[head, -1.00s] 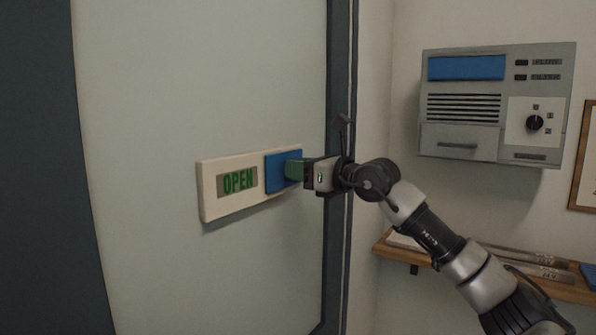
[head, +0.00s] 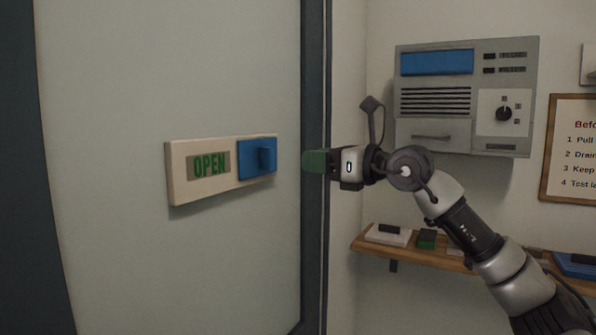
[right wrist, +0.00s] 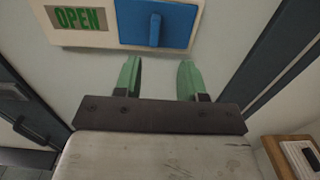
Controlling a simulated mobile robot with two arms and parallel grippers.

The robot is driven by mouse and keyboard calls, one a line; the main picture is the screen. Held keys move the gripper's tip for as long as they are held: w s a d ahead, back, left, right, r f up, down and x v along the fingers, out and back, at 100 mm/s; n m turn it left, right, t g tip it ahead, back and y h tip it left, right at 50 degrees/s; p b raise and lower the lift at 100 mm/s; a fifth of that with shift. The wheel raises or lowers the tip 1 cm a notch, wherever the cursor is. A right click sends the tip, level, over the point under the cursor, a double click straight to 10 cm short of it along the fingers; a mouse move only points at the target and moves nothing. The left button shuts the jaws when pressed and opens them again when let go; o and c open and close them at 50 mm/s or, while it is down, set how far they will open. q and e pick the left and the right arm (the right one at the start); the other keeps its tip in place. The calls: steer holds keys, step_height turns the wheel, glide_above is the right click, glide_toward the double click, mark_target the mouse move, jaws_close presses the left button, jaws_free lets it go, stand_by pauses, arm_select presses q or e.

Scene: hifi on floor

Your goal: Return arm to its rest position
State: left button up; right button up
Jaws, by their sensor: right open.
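My right gripper (head: 314,161) is just right of a sign plate on a pale door, in front of the dark door frame. Its green fingers are apart and empty in the right wrist view (right wrist: 160,80). The cream plate (head: 187,195) reads "OPEN" in green. A blue slider (head: 264,155) with a raised knob sits at the plate's right end, clear of the fingers. It also shows in the right wrist view (right wrist: 172,24), just beyond the fingertips. My left gripper is not in view.
A grey wall unit (head: 463,97) with a blue display and black dial hangs behind my right arm. Below is a wooden shelf (head: 436,255) with small items. A framed notice (head: 573,150) hangs at the right. The space before the door (head: 170,80) is clear.

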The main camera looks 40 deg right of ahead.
steer(key=shift+s+d, duration=0.15)
steer(key=shift+s, duration=0.25)
